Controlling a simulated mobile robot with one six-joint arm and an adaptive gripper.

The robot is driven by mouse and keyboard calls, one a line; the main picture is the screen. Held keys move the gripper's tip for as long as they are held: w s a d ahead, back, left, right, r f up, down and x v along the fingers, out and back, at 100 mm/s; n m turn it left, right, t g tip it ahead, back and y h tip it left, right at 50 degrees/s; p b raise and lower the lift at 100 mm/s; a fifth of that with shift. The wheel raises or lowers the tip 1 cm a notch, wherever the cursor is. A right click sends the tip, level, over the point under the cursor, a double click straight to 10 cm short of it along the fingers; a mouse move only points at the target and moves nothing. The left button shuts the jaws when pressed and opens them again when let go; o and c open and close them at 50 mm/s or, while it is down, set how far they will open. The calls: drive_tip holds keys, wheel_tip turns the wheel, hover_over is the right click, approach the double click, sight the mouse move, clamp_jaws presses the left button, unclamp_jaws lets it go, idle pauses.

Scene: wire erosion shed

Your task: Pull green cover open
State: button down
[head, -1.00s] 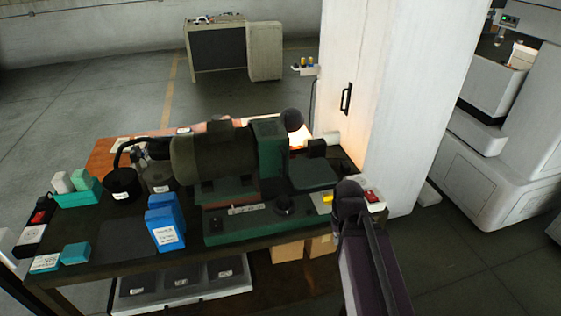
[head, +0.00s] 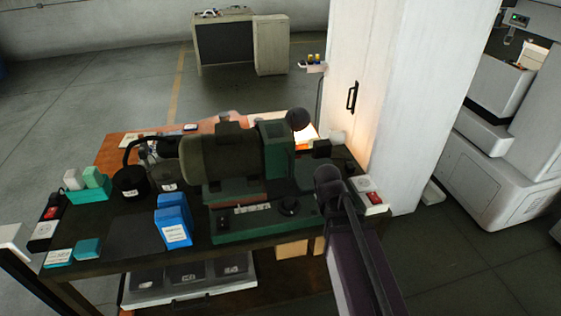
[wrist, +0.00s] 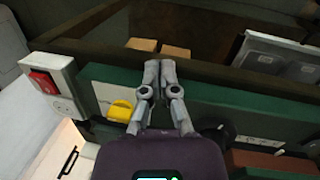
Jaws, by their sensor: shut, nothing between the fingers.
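A green bench machine (head: 240,222) stands on the dark table. On it are an olive-green rounded barrel (head: 210,158), a green upright housing (head: 275,150) and a flat dark green panel, partly behind my arm (head: 303,172). I cannot tell for sure which one is the green cover. In the wrist view my gripper (wrist: 151,64) is shut and empty, its tips together over the front edge of the machine's green base (wrist: 205,100). A yellow knob (wrist: 121,110) is beside the fingers. In the head view my arm hides the fingers.
A white box with a red switch (head: 372,197) is at the table's right end, also in the wrist view (wrist: 45,82). A blue box (head: 173,222) stands left of the machine. A white pillar (head: 410,110) rises behind. Grey trays (head: 190,280) lie below.

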drive_tip(key=w+a+r+n+t+h+p, duration=0.2)
drive_tip(key=a+r+n+p, duration=0.4)
drive_tip(key=a+r+n, duration=0.3)
drive_tip(key=w+a+r+n+t+h+p, duration=0.2)
drive_tip(key=w+a+r+n+h+p, duration=0.2)
drive_tip(key=a, duration=1.2)
wheel_tip(320, 180, up, 6)
drive_tip(key=n+p, duration=0.3)
drive_tip(key=n, duration=0.2)
drive_tip(key=shift+a+r, duration=0.2)
drive_tip(key=shift+a, duration=0.1)
drive_tip(key=shift+d+f, duration=0.1)
drive_tip(key=b, duration=0.7)
approach(288, 174)
drive_tip(key=x, duration=0.5)
drive_tip(key=shift+w+d, duration=0.3)
drive_tip(key=shift+d, duration=0.15)
